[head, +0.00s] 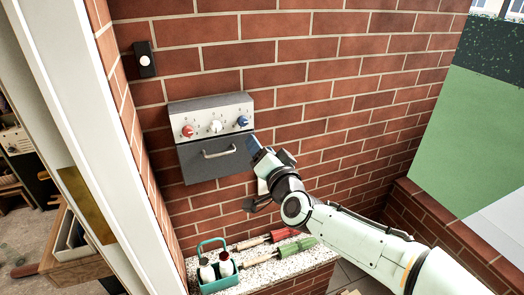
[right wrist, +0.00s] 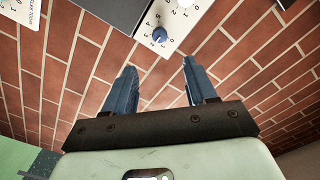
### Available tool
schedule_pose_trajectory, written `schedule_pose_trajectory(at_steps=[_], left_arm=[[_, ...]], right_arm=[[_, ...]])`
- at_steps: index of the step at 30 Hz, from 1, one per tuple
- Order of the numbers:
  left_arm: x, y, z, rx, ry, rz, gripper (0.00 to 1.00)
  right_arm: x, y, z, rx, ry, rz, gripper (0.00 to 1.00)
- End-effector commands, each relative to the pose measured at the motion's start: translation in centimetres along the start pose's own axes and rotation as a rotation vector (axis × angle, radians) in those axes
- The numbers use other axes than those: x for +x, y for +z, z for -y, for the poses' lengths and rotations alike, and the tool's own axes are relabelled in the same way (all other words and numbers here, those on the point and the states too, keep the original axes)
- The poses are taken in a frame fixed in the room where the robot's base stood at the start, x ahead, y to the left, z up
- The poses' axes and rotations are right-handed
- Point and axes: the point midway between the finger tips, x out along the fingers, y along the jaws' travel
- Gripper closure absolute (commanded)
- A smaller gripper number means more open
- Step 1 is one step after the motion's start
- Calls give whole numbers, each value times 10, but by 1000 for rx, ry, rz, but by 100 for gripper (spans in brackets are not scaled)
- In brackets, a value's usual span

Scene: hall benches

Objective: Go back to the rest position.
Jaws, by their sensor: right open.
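My right gripper (head: 256,148) is in front of the brick wall, just right of a grey wall box with knobs. In the right wrist view the right gripper (right wrist: 160,88) has its two blue fingers spread apart, with only brick wall between them. It is open and empty. The box (head: 205,158) has a white panel with a red, a white and a blue knob, and a handle below. The blue knob (head: 242,121) is nearest my gripper, and this knob (right wrist: 159,34) also shows beyond the fingertips, apart from them. My left gripper is not in view.
A doorbell-like button (head: 145,60) is on the wall. A white door frame (head: 85,130) stands at left.

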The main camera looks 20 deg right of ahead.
Motion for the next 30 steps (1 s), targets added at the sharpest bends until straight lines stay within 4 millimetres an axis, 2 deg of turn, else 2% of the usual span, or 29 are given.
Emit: schedule_pose_trajectory(at_steps=[10, 14, 17, 20, 23, 26, 30], left_arm=[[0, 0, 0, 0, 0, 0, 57], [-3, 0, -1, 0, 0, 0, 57], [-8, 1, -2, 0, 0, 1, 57], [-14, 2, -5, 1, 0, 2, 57], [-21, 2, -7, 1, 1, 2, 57], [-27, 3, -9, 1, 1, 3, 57], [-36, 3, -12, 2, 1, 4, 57]], right_arm=[[1, 0, -1, 0, 1, 1, 44], [6, 18, -15, -16, 29, 37, 44], [13, 52, -44, -48, 81, 107, 44], [15, 98, -84, -86, 151, 206, 44], [9, 146, -128, -122, 221, 316, 44], [-6, 192, -171, -151, 290, 430, 44], [-42, 254, -228, -179, 381, 597, 44]])
